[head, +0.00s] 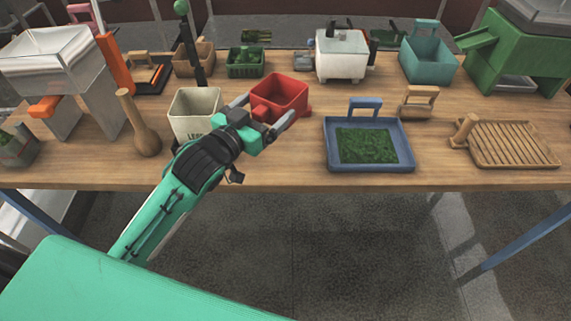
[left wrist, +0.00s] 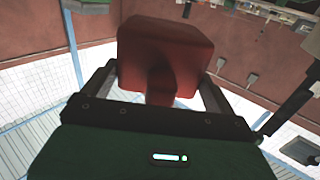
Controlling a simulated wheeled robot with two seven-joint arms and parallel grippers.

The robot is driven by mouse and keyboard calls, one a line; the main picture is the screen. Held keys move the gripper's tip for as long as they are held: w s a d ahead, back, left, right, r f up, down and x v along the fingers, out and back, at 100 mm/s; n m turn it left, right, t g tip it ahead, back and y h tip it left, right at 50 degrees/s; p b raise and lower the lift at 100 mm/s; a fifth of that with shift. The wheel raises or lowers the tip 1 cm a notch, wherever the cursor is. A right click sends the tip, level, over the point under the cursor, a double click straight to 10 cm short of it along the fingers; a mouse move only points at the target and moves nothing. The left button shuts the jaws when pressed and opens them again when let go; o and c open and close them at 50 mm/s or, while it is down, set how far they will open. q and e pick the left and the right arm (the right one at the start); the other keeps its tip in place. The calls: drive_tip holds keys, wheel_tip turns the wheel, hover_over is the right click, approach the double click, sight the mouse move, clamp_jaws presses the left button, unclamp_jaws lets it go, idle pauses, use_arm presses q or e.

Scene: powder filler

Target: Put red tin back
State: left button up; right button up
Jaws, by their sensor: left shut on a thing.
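The red tin (head: 280,92) is an open square box with its handle toward me, over the middle-left of the wooden table in the head view. My left gripper (head: 266,113) is shut on the tin's handle, with a finger on each side. In the left wrist view the tin (left wrist: 165,50) stands out beyond the fingers, and its handle lies between them. The head view does not show clearly whether the tin touches the table. My right gripper is not in view.
A cream labelled bin (head: 194,104) stands just left of the tin. A blue tray (head: 369,169) with green leaves is to its right, and a slatted wooden tray (head: 514,145) further right. A wooden pestle-like tool (head: 146,138) stands left. Bare table (head: 275,160) lies in front of the tin.

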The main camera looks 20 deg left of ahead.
sight(266, 95)
use_arm(q)
drive_tip(key=w+r+m+g+h+b, duration=0.1)
drive_tip(key=w+h+b, duration=0.1)
drive_tip(key=b, duration=0.3)
drive_tip(key=shift+r+m, duration=0.3)
drive_tip(key=shift+m, duration=0.1)
drive_tip(key=shift+a+r+h+b, duration=0.15)
drive_tip(key=shift+r+h+b, duration=0.4)
drive_tip(key=shift+b, duration=0.25)
wheel_tip(266, 95, down, 20)
drive_tip(key=shift+r+b, duration=0.1)
drive_tip(key=shift+b, duration=0.2)
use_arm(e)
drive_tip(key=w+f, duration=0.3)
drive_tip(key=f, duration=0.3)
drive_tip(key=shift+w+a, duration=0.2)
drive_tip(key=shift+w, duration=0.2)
